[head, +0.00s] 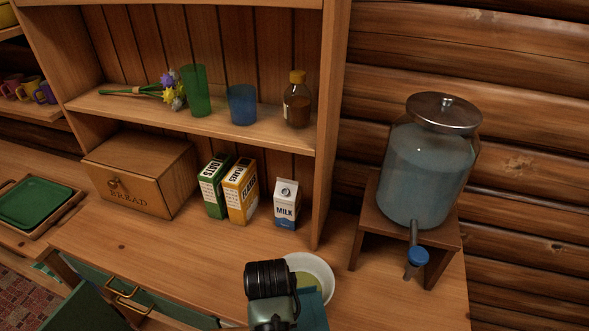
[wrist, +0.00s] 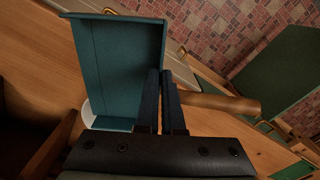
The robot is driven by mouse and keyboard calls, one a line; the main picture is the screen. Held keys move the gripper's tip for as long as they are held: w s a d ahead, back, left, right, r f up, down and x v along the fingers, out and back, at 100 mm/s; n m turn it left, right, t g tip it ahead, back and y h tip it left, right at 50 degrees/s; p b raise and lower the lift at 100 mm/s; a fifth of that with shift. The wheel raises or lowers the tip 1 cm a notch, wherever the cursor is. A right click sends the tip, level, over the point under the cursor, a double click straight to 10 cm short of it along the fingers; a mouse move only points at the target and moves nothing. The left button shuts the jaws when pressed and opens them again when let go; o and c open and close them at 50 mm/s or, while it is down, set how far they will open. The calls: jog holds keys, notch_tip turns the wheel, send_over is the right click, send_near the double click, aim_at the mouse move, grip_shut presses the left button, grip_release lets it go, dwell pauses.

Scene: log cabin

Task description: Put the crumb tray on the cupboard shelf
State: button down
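The crumb tray is a teal, shallow pan with a raised rim and a wooden handle; it fills the upper left of the wrist view (wrist: 112,65). My gripper (wrist: 161,78) is shut on it where the handle meets the pan, and the handle sticks out to the right. In the head view a teal part of the tray (head: 313,312) shows beside my wrist, above the counter's front; my fingers are hidden there. The cupboard shelf (head: 150,108) holds flowers (head: 172,88), a green glass (head: 195,90), a blue glass (head: 242,104) and a brown bottle (head: 297,100).
A white bowl (head: 322,272) is close behind the tray. Below the shelf stand a bread box (head: 140,175), two cartons (head: 238,188) and a milk carton (head: 286,203). A water dispenser (head: 425,170) on a stand is right. Gaps remain along the shelf's front and between blue glass and bottle.

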jog(key=shift+m, duration=0.8)
jog(key=s+d, duration=0.1)
jog(key=s+d+r, duration=0.1)
jog(key=s, duration=0.1)
jog(key=s+d, duration=0.1)
jog(key=shift+s+d+r, duration=0.25)
jog(key=shift+s+d, duration=0.1)
jog(key=shift+s+d+f+b, duration=0.1)
jog(key=shift+s+f+b, duration=0.05)
jog(key=shift+f+b, duration=1.5)
jog(key=shift+b, duration=0.15)
